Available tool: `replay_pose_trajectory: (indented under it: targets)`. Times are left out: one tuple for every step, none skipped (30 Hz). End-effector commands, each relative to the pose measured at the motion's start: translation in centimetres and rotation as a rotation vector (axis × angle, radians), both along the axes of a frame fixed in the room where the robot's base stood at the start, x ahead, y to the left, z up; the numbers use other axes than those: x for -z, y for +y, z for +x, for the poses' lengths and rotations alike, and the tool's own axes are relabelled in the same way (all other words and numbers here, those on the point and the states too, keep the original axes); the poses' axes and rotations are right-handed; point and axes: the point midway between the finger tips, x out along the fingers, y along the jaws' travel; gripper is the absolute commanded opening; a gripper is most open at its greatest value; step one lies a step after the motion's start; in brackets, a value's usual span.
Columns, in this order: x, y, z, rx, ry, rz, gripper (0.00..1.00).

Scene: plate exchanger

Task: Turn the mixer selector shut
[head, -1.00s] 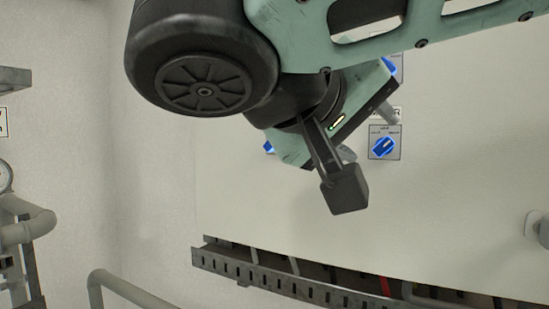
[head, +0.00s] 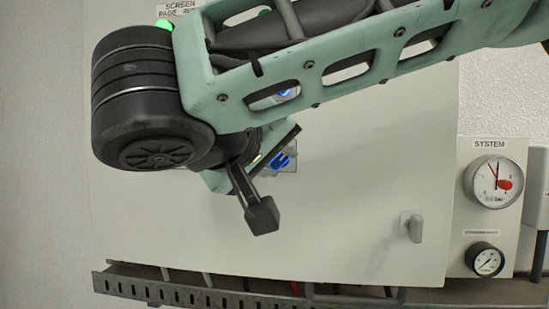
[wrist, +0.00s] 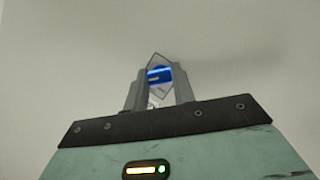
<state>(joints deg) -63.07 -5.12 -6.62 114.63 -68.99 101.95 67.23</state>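A blue selector knob (head: 281,161) on a pale plate sits on the cabinet door, just right of my gripper (head: 278,160) in the head view. In the wrist view the blue knob (wrist: 159,75) shows between the tips of my gripper's two grey fingers (wrist: 160,80). The fingers stand apart, one on either side of it; I cannot tell whether they touch it. The knob's plate looks like a tilted diamond from the wrist. My arm hides the lettering around this selector, so its name is not readable now.
Another blue knob (head: 288,93) shows through an opening in my arm. The cabinet door (head: 350,215) has a handle (head: 412,226) at right. Gauges (head: 494,181) stand beyond it. A slotted cable tray (head: 190,292) runs below the door.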

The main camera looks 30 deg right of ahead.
Motion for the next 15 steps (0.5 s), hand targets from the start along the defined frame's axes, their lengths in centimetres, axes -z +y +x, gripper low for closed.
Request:
replay_pose_trajectory:
  targets:
    - [-0.01, 0.02, 0.00, 0.000, 0.000, 0.000, 0.03]
    - [-0.01, 0.02, 0.00, 0.000, 0.000, -0.001, 0.03]
    - [0.00, 0.02, 0.00, 0.000, 0.002, -0.004, 0.03]
    - [0.00, 0.02, 0.01, 0.000, 0.004, -0.006, 0.03]
    - [0.00, 0.02, 0.01, 0.000, 0.006, -0.009, 0.03]
    - [0.00, 0.03, 0.00, 0.000, 0.012, -0.015, 0.03]
    - [0.01, 0.04, 0.01, 0.000, 0.016, -0.022, 0.03]
    - [0.01, 0.05, 0.01, 0.000, 0.021, -0.028, 0.03]
    - [0.02, 0.05, 0.02, 0.000, 0.029, -0.040, 0.03]
    - [0.03, 0.03, 0.03, 0.001, 0.038, -0.052, 0.03]
    - [0.05, 0.02, 0.04, 0.002, 0.046, -0.064, 0.03]
    - [0.06, 0.05, 0.03, 0.002, 0.059, -0.082, 0.03]
    - [0.07, 0.07, 0.05, 0.001, 0.070, -0.098, 0.03]
    - [0.09, 0.05, 0.07, 0.002, 0.082, -0.114, 0.03]
    - [0.10, 0.08, 0.08, 0.002, 0.099, -0.138, 0.03]
